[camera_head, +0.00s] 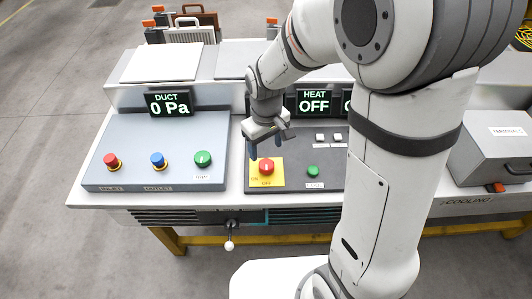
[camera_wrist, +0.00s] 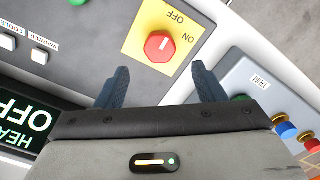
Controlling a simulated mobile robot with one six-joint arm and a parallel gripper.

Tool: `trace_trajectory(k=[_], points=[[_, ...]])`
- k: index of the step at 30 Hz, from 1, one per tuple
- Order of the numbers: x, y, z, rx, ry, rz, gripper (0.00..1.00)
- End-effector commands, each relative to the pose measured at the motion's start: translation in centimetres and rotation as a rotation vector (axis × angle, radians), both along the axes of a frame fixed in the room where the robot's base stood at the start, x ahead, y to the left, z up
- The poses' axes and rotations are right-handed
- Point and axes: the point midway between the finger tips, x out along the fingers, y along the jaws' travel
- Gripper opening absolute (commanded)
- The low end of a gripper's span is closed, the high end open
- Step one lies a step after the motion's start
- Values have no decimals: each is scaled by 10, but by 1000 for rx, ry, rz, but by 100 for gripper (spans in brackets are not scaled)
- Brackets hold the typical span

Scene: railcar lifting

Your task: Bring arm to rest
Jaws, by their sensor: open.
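My gripper (camera_head: 266,146) is open and empty. In the head view it hangs above the console, just behind the red rotary knob (camera_head: 266,167) on its yellow plate. In the wrist view the two dark fingers of my gripper (camera_wrist: 162,86) are spread apart, and the red knob (camera_wrist: 160,46) shows beyond them, between their directions. The fingers look apart from the knob. My arm rises from the lower right and bends over the console, hiding part of the right-hand displays and panel.
The left panel (camera_head: 150,135) carries red, blue and green buttons under a "DUCT 0 Pa" display (camera_head: 170,103). A "HEAT OFF" display (camera_head: 314,102) stands behind the dark panel, which has a green button (camera_head: 313,171). A grey box (camera_head: 492,145) stands at right. Open floor (camera_head: 45,110) lies left.

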Motion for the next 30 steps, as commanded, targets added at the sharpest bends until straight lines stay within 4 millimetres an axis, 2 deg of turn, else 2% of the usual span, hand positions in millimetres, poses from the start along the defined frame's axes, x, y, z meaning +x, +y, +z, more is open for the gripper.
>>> trace_trajectory(k=[4, 20, 23, 26, 30], points=[[0, 0, 7, 1, -1, 0, 63], [0, 0, 6, 0, 0, 0, 63], [-5, -11, 20, 7, -20, -41, 63], [-18, -32, 43, 16, -52, -117, 63], [-45, -65, 75, 32, -107, -254, 63]])
